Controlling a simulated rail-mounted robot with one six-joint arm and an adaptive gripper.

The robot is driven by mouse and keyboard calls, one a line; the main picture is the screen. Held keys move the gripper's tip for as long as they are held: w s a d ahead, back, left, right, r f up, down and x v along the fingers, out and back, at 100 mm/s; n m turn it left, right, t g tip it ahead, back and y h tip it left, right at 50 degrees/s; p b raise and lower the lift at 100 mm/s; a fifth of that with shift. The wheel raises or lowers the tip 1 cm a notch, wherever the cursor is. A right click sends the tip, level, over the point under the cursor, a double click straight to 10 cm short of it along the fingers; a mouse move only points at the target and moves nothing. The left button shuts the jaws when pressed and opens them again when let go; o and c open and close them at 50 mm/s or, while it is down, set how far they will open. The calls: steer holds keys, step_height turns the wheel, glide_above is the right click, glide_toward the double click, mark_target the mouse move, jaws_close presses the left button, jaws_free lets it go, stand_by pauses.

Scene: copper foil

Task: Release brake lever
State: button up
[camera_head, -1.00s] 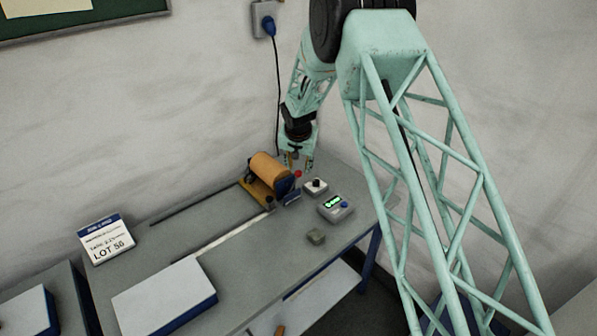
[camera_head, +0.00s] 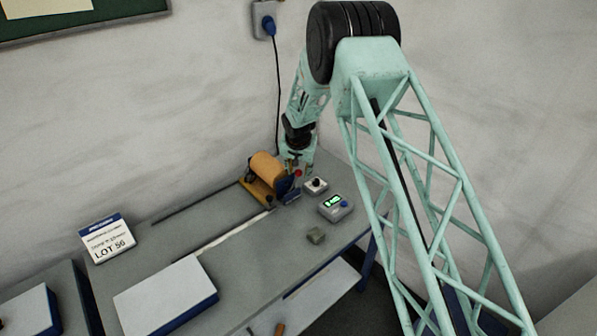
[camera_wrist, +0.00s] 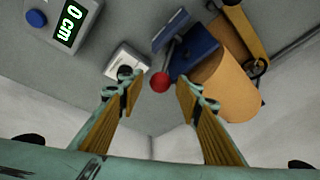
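The brake lever is a thin grey rod with a red ball knob (camera_wrist: 160,82), standing at the blue brake block (camera_wrist: 193,52) beside the copper foil roll (camera_wrist: 228,82). In the head view the red knob (camera_head: 297,174) shows just under my gripper (camera_head: 298,163). In the wrist view my gripper (camera_wrist: 156,98) is open, with its two yellow-padded fingers apart. The knob appears between the fingertips, nearer the middle of the gap. I cannot tell contact, and nothing looks gripped. The foil roll (camera_head: 267,167) lies on its wooden stand.
A small white box with a black knob (camera_head: 315,186) and a grey display unit (camera_head: 335,207) stand right of the roll. A white-topped slab (camera_head: 165,296) and a LOT 56 sign (camera_head: 107,238) are at left.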

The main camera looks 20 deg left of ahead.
jaws_close()
